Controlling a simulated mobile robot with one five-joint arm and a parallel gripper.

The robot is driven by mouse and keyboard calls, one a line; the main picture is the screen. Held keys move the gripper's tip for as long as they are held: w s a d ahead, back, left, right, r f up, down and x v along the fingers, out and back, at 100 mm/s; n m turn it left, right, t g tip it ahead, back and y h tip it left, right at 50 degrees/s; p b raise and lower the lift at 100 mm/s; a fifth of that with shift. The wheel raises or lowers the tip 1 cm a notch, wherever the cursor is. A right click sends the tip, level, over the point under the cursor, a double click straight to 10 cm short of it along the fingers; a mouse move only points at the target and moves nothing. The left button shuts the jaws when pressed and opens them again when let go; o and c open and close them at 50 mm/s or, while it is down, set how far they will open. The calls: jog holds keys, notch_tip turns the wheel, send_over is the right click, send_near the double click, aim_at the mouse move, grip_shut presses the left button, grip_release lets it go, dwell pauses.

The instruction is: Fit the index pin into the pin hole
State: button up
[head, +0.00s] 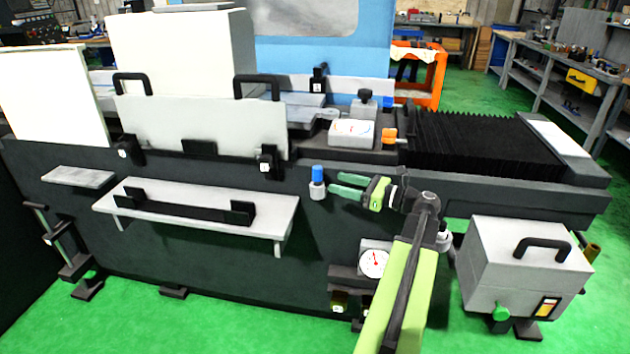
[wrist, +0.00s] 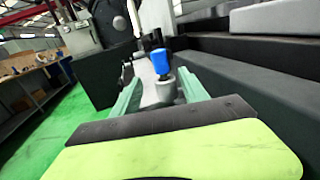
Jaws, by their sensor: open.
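The index pin appears to be the blue-topped piece (head: 317,172) at the front of the dark machine bed, above a grey round collar (head: 317,190). My gripper (head: 334,183) is open, with its two green fingers pointing left at this piece, their tips just short of it. In the wrist view the blue top (wrist: 160,62) and grey collar (wrist: 166,88) stand upright between and beyond the fingers. I cannot tell whether the fingers touch it. I cannot pick out the pin hole in either view.
A grey shelf (head: 270,212) with a black bracket is to the left. A round dial gauge (head: 373,263) sits below my gripper. A grey box with a black handle (head: 520,275) stands to the right. The machine's dark side (wrist: 240,90) runs close along the right of the wrist view.

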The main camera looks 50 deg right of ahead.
aim_at(318, 180)
jog(key=x, duration=0.8)
jog(key=shift+w, duration=0.15)
grip_shut()
